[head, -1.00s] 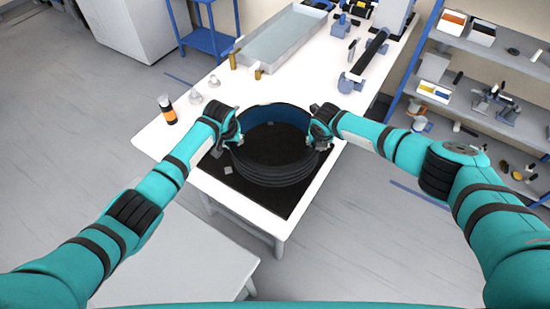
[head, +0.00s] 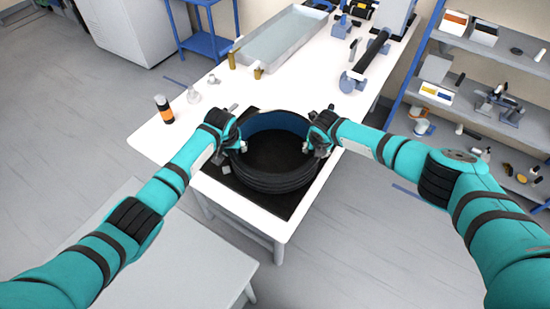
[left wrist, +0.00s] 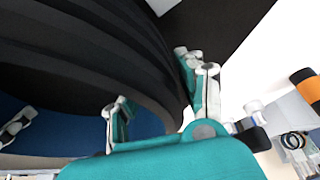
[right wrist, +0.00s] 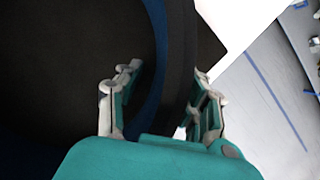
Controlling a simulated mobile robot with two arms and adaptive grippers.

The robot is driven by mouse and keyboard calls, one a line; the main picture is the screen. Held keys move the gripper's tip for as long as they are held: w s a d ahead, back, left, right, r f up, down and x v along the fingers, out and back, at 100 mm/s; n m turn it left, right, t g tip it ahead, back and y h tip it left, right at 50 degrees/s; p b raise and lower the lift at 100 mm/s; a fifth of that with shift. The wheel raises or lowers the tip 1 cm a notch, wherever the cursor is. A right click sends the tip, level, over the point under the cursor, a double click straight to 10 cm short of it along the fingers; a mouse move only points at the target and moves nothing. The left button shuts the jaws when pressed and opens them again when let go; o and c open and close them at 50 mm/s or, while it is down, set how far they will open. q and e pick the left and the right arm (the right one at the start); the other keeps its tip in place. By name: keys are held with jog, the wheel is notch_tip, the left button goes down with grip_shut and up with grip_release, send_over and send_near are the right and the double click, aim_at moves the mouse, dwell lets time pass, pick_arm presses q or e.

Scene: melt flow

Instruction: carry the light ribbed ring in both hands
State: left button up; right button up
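The ribbed ring (head: 272,181) is a wide dark hoop with a blue inner face, over the black mat (head: 222,173) on the white table. I cannot tell whether it touches the mat. My left gripper (head: 231,143) is at its left rim, and my right gripper (head: 320,144) is at its right rim. In the left wrist view, the fingers (left wrist: 156,82) straddle the ring's wall (left wrist: 110,45).
An orange-banded bottle (head: 164,109) and small glassware (head: 194,95) stand on the table's left side. A grey tray (head: 283,37), brass pieces and a blue-and-black device (head: 366,62) lie farther back. Shelves (head: 480,110) stand right. A grey surface (head: 175,250) is in front at left.

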pick_arm(q)
jog(key=shift+a+r, duration=0.1)
pick_arm(e)
jog(key=shift+d+f, duration=0.1)
jog(key=shift+d, duration=0.05)
pick_arm(q)
jog(key=shift+s+r, duration=0.1)
jog(key=shift+r, duration=0.3)
pick_arm(e)
jog(key=shift+w, duration=0.1)
pick_arm(q)
jog(key=v, duration=1)
jog(key=shift+s+r, duration=0.2)
jog(key=shift+r, duration=0.25)
pick_arm(e)
jog(key=shift+s+r, duration=0.25)
jog(key=shift+r, duration=0.35)
jog(key=v, duration=1)
jog(key=shift+s+r, duration=0.15)
jog(key=shift+r, duration=0.2)
jog(key=shift+r, duration=0.1)
